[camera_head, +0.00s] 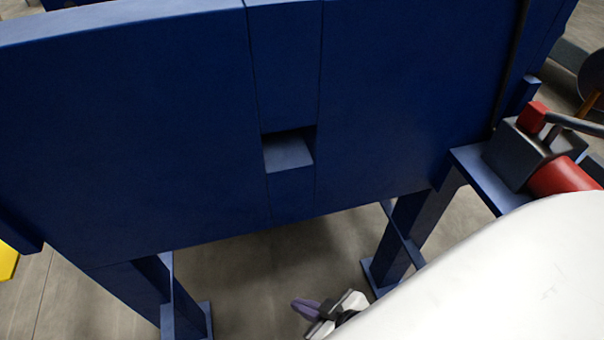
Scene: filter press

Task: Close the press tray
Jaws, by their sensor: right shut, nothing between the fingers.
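The large blue body of the press (140,130) fills most of the view, standing on blue legs. A narrow upright strip in its middle has a square recess (288,152) with a lighter blue surface inside. I cannot tell which part is the press tray. My right gripper (306,310) is low in the picture, below the press's lower edge and partly hidden by my white right arm. It is shut and empty, and appears apart from the press. My left gripper is not in view.
A grey and red pump-like unit (527,152) sits on a blue ledge at the right, close to my arm. Blue legs (408,228) stand under the press. Bare floor (270,270) shows between them. A yellow object (7,262) is at the far left.

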